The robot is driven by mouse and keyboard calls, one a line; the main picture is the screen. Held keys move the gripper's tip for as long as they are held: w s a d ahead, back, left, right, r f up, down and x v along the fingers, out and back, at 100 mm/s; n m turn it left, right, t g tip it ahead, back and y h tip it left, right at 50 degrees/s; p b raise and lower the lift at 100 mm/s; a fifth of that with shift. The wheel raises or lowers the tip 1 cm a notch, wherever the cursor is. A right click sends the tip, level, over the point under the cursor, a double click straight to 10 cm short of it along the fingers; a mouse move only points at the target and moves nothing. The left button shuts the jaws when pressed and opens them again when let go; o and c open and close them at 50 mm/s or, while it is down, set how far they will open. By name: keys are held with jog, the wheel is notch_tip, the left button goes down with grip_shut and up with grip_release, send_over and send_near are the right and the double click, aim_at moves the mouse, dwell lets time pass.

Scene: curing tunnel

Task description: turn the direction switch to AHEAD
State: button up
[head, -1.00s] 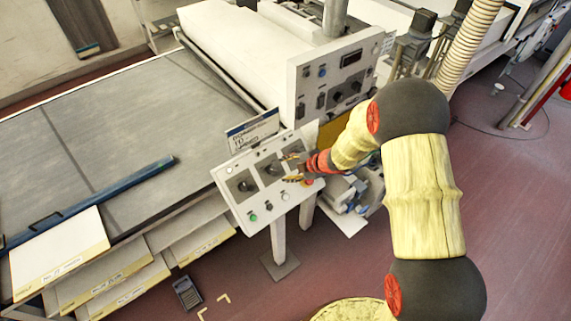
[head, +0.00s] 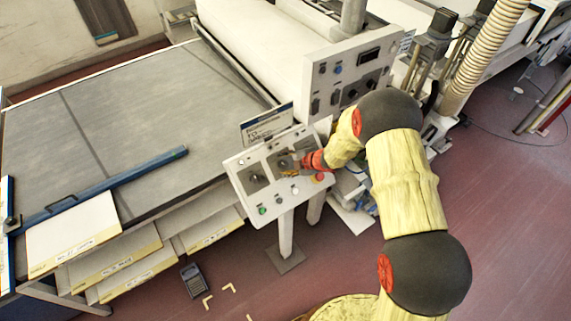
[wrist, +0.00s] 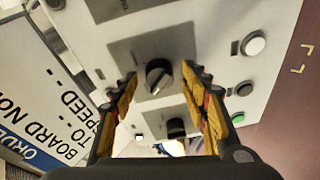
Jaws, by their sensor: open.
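A tilted white control panel (head: 244,166) stands on posts, with a row of dark rotary switches on grey plates. In the wrist view a black rotary switch (wrist: 158,75) with a pale pointer line is framed between the fingertips; it appears to be the middle one. A second black switch (wrist: 176,128) sits lower, and a third (wrist: 56,3) is cut off at the top. Switch labels are not legible, so I cannot tell which is the direction switch. My gripper (head: 291,172) is open and empty, facing the panel; contact with the switch cannot be made out.
A white button (wrist: 254,44) and a green button (wrist: 238,118) line the panel's edge; a red button (head: 318,177) is close beside my gripper. An order sign (head: 266,124) stands behind the panel. A larger machine panel (head: 318,85) rises behind.

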jog(key=shift+c, duration=0.9)
jog(key=c, duration=0.9)
jog(key=shift+c, duration=0.2)
jog(key=shift+f+m, duration=0.1)
jog(key=shift+m, duration=0.3)
jog(key=m+b, duration=0.1)
jog(key=m, duration=0.2)
jog(key=shift+m+t, duration=0.4)
jog(key=m+t+b, duration=0.1)
jog(key=m, duration=0.3)
jog(key=shift+f+m+y, duration=0.1)
jog(key=shift+m+y, duration=0.2)
jog(key=shift+m, duration=0.1)
jog(key=m+t+b, duration=0.1)
jog(key=m+b, duration=0.1)
jog(key=m, duration=0.2)
jog(key=shift+s+m, duration=0.1)
jog(key=shift+m, duration=0.2)
jog(key=m+h+b, duration=0.1)
jog(key=m, duration=0.3)
jog(key=shift+m+t, duration=0.3)
jog(key=shift+t, duration=0.1)
jog(key=shift+d+m, duration=0.1)
jog(key=shift+m, duration=0.2)
